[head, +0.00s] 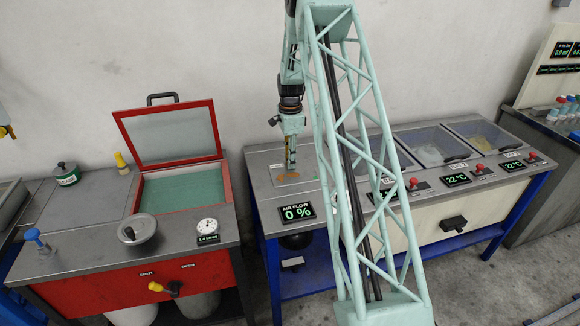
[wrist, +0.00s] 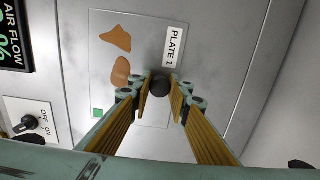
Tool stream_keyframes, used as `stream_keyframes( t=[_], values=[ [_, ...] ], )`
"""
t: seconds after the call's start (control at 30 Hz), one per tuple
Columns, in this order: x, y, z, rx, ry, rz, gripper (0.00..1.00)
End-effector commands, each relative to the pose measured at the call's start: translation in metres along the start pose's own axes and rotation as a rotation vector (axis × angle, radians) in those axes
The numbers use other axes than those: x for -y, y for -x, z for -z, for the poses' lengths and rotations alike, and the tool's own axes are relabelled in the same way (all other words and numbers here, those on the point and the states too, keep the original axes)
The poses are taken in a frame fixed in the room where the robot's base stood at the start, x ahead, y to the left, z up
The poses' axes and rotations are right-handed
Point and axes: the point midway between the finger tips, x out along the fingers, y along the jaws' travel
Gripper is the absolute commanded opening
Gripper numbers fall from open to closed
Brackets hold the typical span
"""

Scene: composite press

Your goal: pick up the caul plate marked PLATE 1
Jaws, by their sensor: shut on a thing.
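The caul plate (wrist: 145,52) lies flat in the grey bench top, with a white label reading PLATE 1, brown patches and a small green square. A round dark knob (wrist: 160,87) stands on it. My gripper (wrist: 160,82) is shut on the knob, one ridged yellow finger on each side. In the head view my gripper (head: 291,168) points straight down at the plate (head: 280,178), which my arm partly hides. I cannot see any gap under the plate.
The AIR FLOW display (head: 297,212) reads 0 % in front of the plate. To the left stands a red-framed open lid (head: 172,135) over a green-floored box. To the right are several clear-lidded bins (head: 432,147). A switch panel (wrist: 32,120) shows in the wrist view.

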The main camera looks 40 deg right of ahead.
Motion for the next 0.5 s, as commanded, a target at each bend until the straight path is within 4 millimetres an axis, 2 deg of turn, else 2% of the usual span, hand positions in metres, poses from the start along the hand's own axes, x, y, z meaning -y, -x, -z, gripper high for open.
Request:
stream_keyframes(
  t=[0.27, 0.5],
  values=[
    [-0.0014, -0.0020, -0.0002, 0.000, 0.000, -0.003, 0.00],
    [-0.0011, 0.0055, -0.0001, 0.000, 0.000, -0.003, 0.00]
  ],
)
